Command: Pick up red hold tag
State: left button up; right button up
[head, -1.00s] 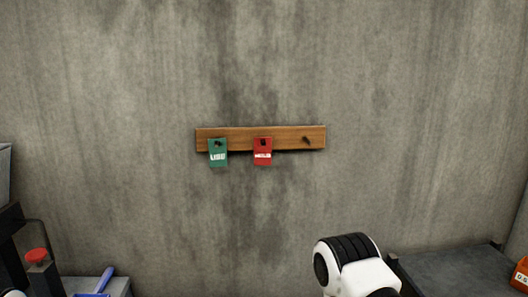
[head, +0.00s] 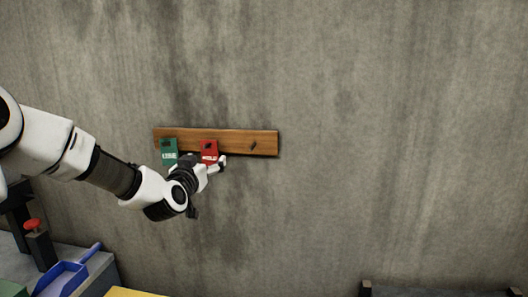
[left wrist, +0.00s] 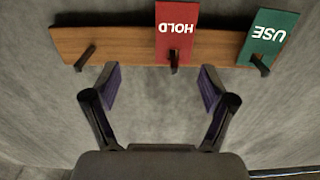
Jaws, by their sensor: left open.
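The red hold tag (head: 209,150) hangs on the middle peg of a wooden peg board (head: 240,143) on the wall. My left gripper (head: 219,165) is at the lower part of the tag in the head view. In the left wrist view my left gripper (left wrist: 158,86) is open and empty, its purple-padded fingers spread on either side of the tag's line, with the tag beyond the fingertips. My right gripper is out of view.
A green use tag (head: 169,151) hangs on the peg left of the red one. The right peg (head: 254,146) is bare. A blue dustpan-like scoop (head: 63,278) and a red-topped post (head: 36,239) are at the lower left. The wall to the right is clear.

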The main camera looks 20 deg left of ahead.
pick_arm(q)
jog(key=p+x, duration=0.2)
jog(key=x, duration=0.1)
jog(key=a+p+x, duration=0.1)
jog(key=x, duration=0.3)
jog(key=shift+a+p, duration=0.1)
jog(key=shift+p, duration=0.3)
jog(key=shift+f, duration=0.1)
jog(key=shift+s+a, duration=0.1)
jog(key=shift+a, duration=0.1)
jog(key=shift+s+a+f, duration=0.1)
jog(key=shift+s+a, duration=0.05)
jog(key=shift+a, duration=0.25)
jog(key=c, duration=0.9)
jog(key=shift+d, duration=0.35)
jog(key=shift+c, duration=0.5)
jog(key=shift+a+b, duration=0.2)
jog(key=shift+b, duration=0.4)
jog(key=shift+s+r+b, duration=0.2)
jog(key=shift+b, duration=0.1)
jog(key=b, duration=0.4)
send_near(208, 151)
jog(key=v, duration=0.6)
jog(key=p+v, duration=0.3)
jog(key=shift+r, duration=0.2)
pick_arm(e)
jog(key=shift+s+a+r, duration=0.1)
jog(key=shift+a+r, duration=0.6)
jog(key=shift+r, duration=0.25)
